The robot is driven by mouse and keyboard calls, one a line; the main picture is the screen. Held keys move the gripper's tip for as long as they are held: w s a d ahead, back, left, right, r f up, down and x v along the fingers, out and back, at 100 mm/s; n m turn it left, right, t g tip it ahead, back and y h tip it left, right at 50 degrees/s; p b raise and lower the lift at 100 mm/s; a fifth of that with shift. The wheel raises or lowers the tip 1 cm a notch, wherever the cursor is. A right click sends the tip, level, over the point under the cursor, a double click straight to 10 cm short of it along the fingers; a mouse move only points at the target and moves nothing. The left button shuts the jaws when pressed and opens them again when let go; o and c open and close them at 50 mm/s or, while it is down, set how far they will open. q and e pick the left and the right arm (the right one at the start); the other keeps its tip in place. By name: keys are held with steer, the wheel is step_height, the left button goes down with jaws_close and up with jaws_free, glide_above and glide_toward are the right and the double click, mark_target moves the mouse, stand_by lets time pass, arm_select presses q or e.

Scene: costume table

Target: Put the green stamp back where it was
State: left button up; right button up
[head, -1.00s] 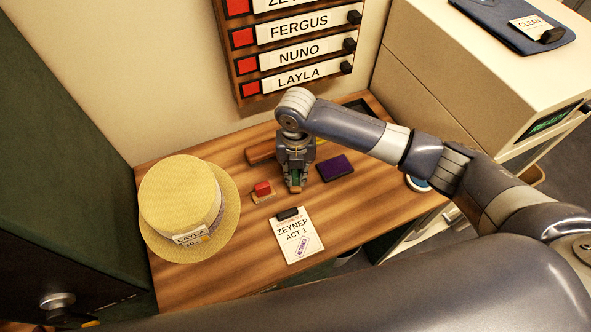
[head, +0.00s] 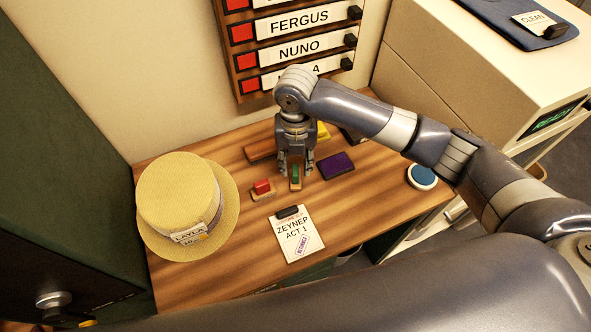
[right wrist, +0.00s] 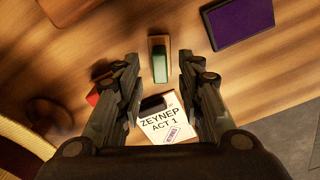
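The green stamp (head: 296,172) sits upright on a small wooden base on the table, beside the red stamp (head: 262,187). It also shows in the right wrist view (right wrist: 159,65), between and beyond the fingers. My right gripper (head: 295,174) is open and empty, its fingers apart on either side of the stamp and behind it in the head view. In the right wrist view my right gripper (right wrist: 160,75) shows a clear gap to the stamp on both sides. My left gripper is not in view.
A purple ink pad (head: 336,166) lies right of the stamps, a round blue pad (head: 422,176) farther right. A card reading ZEYNEP ACT 1 (head: 290,240) lies in front. A straw hat (head: 178,195) stands left. The table (head: 370,215) is bare at front right.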

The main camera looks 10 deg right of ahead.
mark_target(296, 170)
step_height(296, 170, up, 8)
steer(key=b, duration=0.1)
stand_by(0.7)
